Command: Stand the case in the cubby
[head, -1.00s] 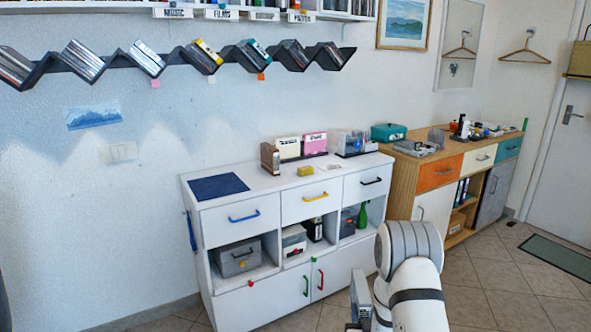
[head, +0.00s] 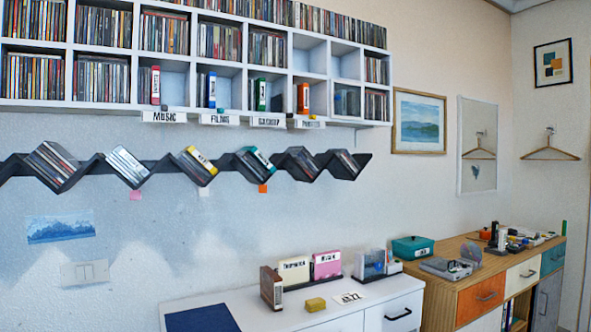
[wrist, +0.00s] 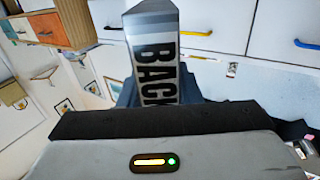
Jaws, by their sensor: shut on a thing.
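In the wrist view my gripper (wrist: 160,92) is shut on a case (wrist: 150,45). The case has a pale grey spine with a dark band and large letters reading "BACK"; the rest is cut off by the gripper. My arm is out of the head view. The wall shelf of white cubbies (head: 210,105) spans the top of the head view. Labels below the lower row read MUSIC (head: 165,117), FILMS (head: 220,120) and PHOTOS (head: 306,123); the third label (head: 268,121) is hard to read. Each labelled cubby holds a coloured case at one side with room beside it.
A black zigzag rack (head: 85,167) with tilted discs hangs below the cubbies. A white cabinet (head: 270,318) carries card boxes, a yellow block (head: 315,304) and a dark blue mat (head: 203,318). A wooden sideboard (head: 470,275) stands to the right. The wall before the cubbies looks clear.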

